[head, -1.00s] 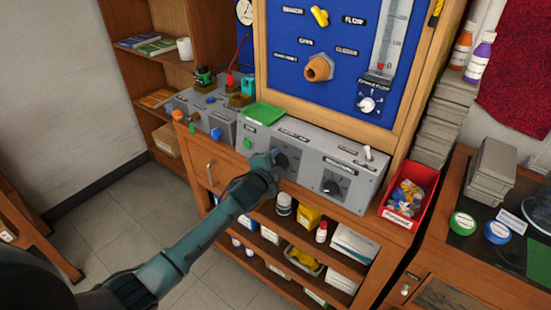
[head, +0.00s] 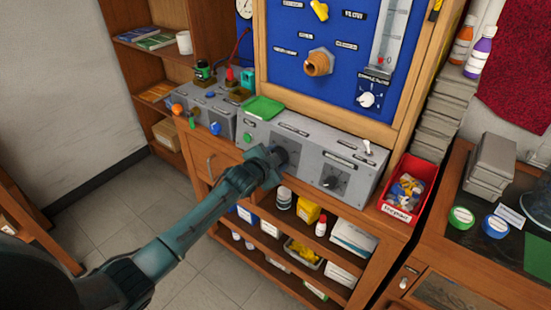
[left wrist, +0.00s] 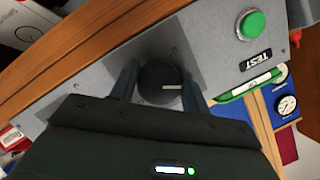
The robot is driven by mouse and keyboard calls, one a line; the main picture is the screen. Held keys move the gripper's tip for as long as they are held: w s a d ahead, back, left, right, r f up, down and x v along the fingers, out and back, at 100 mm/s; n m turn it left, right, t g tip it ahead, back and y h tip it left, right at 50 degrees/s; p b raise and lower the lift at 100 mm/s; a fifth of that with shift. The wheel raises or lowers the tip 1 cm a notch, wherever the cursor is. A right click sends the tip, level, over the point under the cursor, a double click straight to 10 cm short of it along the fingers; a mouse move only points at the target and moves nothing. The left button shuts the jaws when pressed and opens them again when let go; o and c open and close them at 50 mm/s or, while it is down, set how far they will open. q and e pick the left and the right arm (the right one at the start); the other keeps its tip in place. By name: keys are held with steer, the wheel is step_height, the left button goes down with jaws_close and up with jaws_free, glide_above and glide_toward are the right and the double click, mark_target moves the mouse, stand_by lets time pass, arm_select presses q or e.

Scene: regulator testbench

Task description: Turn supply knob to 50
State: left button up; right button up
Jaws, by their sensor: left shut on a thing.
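A grey control box (head: 310,159) sits on the wooden bench top. A pale pointer line on the knob points right in that view. The scale marks and knob labels are too small to read. My right gripper is not in view.
A toggle switch (head: 368,146) stands on the box's right end. A green tray (head: 263,107) lies on its top left. A red bin (head: 407,190) of small parts is at the right. A blue panel (head: 330,35) rises behind. Shelves with bottles are below.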

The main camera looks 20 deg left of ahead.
arm_select(q)
steer(key=o, duration=1)
steer(key=shift+s, duration=0.15)
steer(key=v, duration=1.3)
steer(key=shift+a+b, duration=0.1)
steer(key=shift+b, duration=0.2)
steer(key=s+d+f+n+g, duration=0.1)
steer(key=s+f+n, duration=0.1)
steer(key=s+f, duration=0.4)
steer(key=s+d+f+n+g, duration=0.1)
steer(key=s+d+f+n, duration=0.1)
steer(key=s+f, duration=0.4)
steer(key=s+d+f+n+g, duration=0.1)
steer(key=s+f+n, duration=0.3)
steer(key=s, duration=0.7)
steer(key=shift+s+d+f+h, duration=0.1)
steer(key=shift+d+f+h, duration=0.1)
steer(key=shift+d+f, duration=0.3)
steer(key=shift+s+d+f+h, duration=0.1)
steer(key=shift+d+f+h, duration=0.1)
steer(key=shift+f, duration=0.45)
